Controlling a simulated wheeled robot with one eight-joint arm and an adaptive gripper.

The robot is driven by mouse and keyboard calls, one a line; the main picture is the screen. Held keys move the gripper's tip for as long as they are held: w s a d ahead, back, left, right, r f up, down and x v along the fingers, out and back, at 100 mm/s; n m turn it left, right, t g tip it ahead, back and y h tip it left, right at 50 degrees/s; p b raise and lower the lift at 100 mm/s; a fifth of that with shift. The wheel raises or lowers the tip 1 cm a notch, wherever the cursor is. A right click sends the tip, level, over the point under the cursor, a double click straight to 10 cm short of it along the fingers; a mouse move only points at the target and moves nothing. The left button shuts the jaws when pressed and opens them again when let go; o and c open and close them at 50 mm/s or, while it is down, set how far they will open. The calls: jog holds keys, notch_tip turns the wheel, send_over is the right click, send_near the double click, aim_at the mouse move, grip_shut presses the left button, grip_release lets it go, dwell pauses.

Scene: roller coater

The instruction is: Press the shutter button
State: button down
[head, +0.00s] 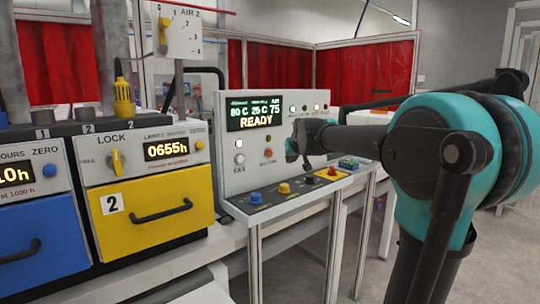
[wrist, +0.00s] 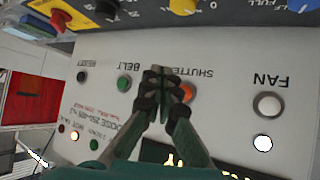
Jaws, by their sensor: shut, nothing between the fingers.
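The shutter button is a small orange-red button (wrist: 187,92) on the upright white panel, by the label "SHUTTER". It also shows in the head view (head: 268,152), left of my gripper. My gripper (wrist: 157,73) is shut and empty, pointing at the panel between the shutter button and the green belt button (wrist: 124,83). Its right finger hides part of the shutter button's edge. In the head view, my gripper (head: 291,150) is in front of the panel and hides part of it. I cannot tell whether the fingertips touch the panel.
The white fan button (wrist: 267,104) and a lit white lamp (wrist: 263,143) are beside the shutter column. The panel display (head: 255,115) reads READY. A sloped console (head: 280,198) with coloured knobs juts out below. A yellow drawer (head: 150,213) stands left.

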aim_at(269, 153)
jog(key=w+a, duration=0.5)
jog(key=w, duration=0.2)
jog(key=shift+a, duration=0.2)
dwell(1.7)
jog(key=shift+w+a, duration=0.25)
jog(key=shift+w, duration=0.05)
jog(key=shift+w+a, duration=0.25)
jog(key=shift+w, duration=0.1)
dwell(0.8)
jog(key=shift+s+d, duration=0.55)
jog(key=shift+s, duration=0.15)
dwell(0.3)
